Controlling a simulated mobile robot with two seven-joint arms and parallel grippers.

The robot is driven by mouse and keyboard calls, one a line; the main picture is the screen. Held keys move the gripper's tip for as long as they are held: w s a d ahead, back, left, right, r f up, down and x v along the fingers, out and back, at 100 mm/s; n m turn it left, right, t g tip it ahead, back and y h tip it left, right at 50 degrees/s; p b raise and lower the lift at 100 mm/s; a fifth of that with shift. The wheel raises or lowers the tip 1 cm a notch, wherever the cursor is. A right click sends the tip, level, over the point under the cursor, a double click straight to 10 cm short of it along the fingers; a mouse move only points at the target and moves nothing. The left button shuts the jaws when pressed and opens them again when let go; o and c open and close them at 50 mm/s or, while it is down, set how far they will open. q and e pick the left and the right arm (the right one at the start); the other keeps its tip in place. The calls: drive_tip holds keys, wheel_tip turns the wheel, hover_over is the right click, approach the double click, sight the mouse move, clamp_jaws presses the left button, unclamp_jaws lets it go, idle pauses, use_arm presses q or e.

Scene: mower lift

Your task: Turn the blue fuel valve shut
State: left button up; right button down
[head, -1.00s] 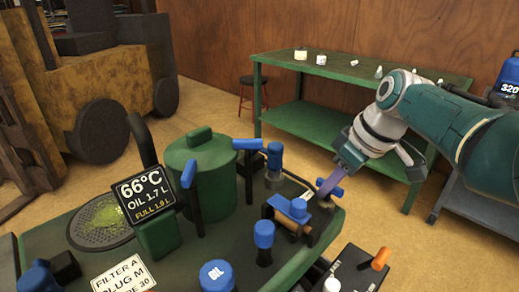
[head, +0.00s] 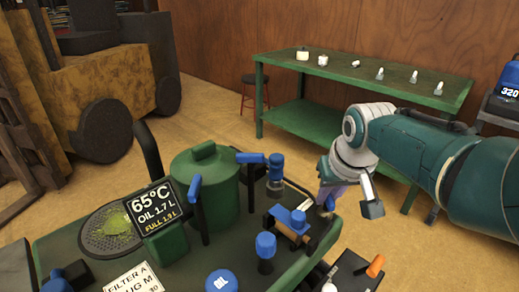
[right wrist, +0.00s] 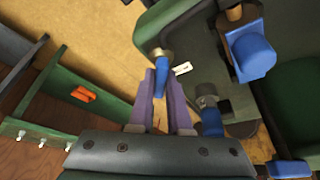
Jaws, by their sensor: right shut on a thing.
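The blue fuel valve handle (head: 328,204) is at the right end of the green mower deck in the head view, partly hidden by my gripper. In the right wrist view the blue handle (right wrist: 160,78) sits between the two purple fingertips. My right gripper (head: 326,190) is shut on this handle; it also shows in the right wrist view (right wrist: 160,84). A small white tag (right wrist: 182,68) is beside the handle. My left gripper is not in view.
The green mower (head: 90,262) carries a display (head: 153,208), a green canister (head: 205,180) and several other blue-capped parts, such as a blue knob (head: 265,245). An orange-tipped lever (head: 375,266) stands at the right. A green workbench (head: 350,82) with small parts is behind.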

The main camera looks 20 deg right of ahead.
drive_tip(key=shift+m+h, duration=0.3)
drive_tip(key=shift+m, duration=0.7)
drive_tip(key=m+g+h+b, duration=0.1)
drive_tip(key=m, duration=0.1)
drive_tip(key=shift+f+m+b, duration=0.15)
drive_tip(key=shift+m+b, duration=0.25)
use_arm(q)
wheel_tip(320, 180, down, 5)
drive_tip(key=b, duration=0.3)
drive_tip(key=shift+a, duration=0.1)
use_arm(e)
drive_tip(key=m+g+h, duration=0.1)
drive_tip(key=m, duration=0.2)
drive_tip(key=shift+m, duration=0.4)
use_arm(q)
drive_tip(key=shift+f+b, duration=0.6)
drive_tip(key=shift+b, duration=0.1)
use_arm(e)
drive_tip(key=shift+m+g, duration=0.3)
drive_tip(key=shift+m, duration=0.4)
drive_tip(key=c, duration=0.9)
unclamp_jaws()
drive_tip(key=shift+o, duration=0.2)
drive_tip(key=shift+r, duration=0.25)
